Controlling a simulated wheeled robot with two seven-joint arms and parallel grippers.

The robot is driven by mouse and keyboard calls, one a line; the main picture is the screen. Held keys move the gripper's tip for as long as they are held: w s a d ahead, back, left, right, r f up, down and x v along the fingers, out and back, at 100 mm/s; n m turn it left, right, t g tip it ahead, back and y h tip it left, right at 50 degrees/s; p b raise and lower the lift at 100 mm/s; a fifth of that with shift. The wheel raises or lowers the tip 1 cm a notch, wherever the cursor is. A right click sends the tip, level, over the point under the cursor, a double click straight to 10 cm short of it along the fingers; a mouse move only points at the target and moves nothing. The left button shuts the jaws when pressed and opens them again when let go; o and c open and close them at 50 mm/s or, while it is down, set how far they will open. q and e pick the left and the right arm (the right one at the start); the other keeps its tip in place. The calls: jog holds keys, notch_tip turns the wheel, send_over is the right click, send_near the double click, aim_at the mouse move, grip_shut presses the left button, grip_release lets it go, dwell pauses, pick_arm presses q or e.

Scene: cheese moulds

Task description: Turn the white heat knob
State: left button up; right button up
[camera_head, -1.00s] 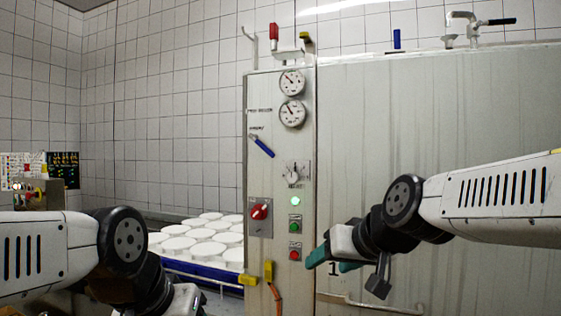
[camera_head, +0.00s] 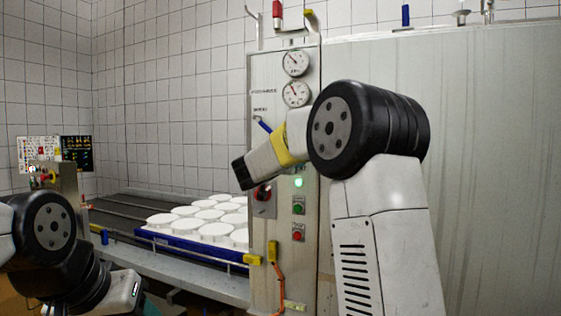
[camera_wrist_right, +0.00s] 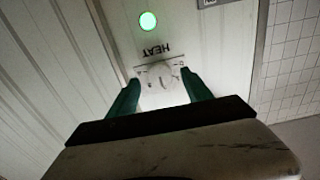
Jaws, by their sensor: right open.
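The white heat knob (camera_wrist_right: 163,75) shows in the right wrist view on a pale panel, next to the upside-down word HEAT. My right gripper (camera_wrist_right: 163,88) is open, its two green fingers pointing at the panel. The knob appears in the gap between the fingertips; I cannot tell whether they touch it. In the head view my right forearm and wrist cover the knob, and the right fingers are hidden. My left arm is at the lower left of the head view; its gripper's fingers cannot be made out.
A lit green lamp (camera_wrist_right: 148,21) is near the knob. White moulds (camera_head: 215,230) stand in a blue tray (camera_head: 190,248) at left.

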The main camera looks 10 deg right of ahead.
jog(key=x, duration=0.5)
grip_shut()
jog(key=shift+m, duration=0.9)
grip_release()
jog(key=shift+s, duration=0.1)
